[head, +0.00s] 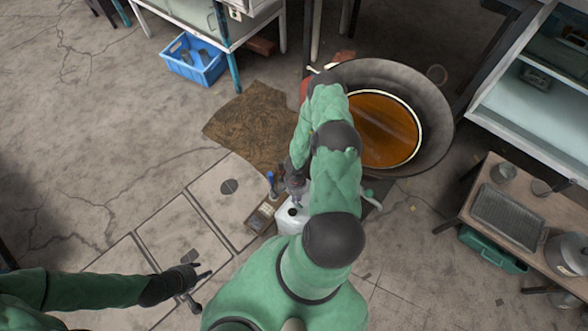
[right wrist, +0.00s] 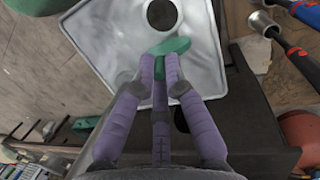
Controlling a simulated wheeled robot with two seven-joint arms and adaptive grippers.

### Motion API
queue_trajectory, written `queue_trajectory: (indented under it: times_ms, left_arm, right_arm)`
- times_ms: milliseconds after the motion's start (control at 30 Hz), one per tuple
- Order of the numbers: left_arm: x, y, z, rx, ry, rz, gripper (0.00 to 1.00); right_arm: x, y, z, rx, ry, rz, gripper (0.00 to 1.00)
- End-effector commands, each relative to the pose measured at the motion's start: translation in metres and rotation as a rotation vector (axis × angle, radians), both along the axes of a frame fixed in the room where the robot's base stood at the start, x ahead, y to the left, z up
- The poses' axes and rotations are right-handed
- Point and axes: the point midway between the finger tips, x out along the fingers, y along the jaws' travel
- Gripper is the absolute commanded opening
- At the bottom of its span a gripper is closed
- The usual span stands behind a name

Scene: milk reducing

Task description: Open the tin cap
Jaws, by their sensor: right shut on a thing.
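The tin (head: 291,226) is a pale, square-topped can on the floor in front of the big pot, partly hidden by my right arm. In the right wrist view its metal top (right wrist: 105,45) fills the upper middle, with a dark round opening (right wrist: 162,14) uncovered. My right gripper (right wrist: 160,62) is shut on the green cap (right wrist: 176,45), which is beside the opening, off it. I cannot tell how high the cap is above the top. In the head view my right gripper (head: 296,188) is just behind the tin. My left gripper (head: 202,276) is open and empty over the floor, lower left.
A large round pot (head: 440,110) with orange-brown liquid (head: 385,130) stands behind my right arm. A small box of tools (head: 262,217) is left of the tin; tool handles (right wrist: 290,50) show at right. A table (head: 510,220) stands right. The left floor is clear.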

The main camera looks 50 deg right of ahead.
Motion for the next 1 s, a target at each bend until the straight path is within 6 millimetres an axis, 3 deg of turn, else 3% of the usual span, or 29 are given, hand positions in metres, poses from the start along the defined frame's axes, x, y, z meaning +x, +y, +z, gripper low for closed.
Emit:
queue_trajectory:
  times_ms: [300, 833, 867, 933, 1000]
  left_arm:
    - [0.0001, 0.0001, -0.0016, 0.000, 0.000, 0.000, 0.40]
    - [0.0000, 0.0000, -0.0017, 0.000, 0.000, 0.000, 0.40]
    - [0.0000, 0.0000, -0.0017, 0.000, 0.000, 0.000, 0.40]
    - [0.0000, 0.0000, -0.0017, 0.000, 0.000, 0.000, 0.40]
    - [0.0000, 0.0001, -0.0016, 0.000, 0.000, 0.000, 0.40]
  right_arm:
    - [0.0032, -0.0138, -0.0014, -0.007, -0.004, -0.002, 0.00]
    - [0.0031, -0.0165, -0.0013, -0.008, -0.003, -0.001, 0.00]
    - [0.0031, -0.0165, -0.0013, -0.008, -0.003, -0.001, 0.15]
    - [0.0028, -0.0157, -0.0013, -0.007, -0.003, -0.001, 0.35]
    - [0.0021, -0.0145, -0.0013, -0.004, -0.002, -0.001, 0.35]
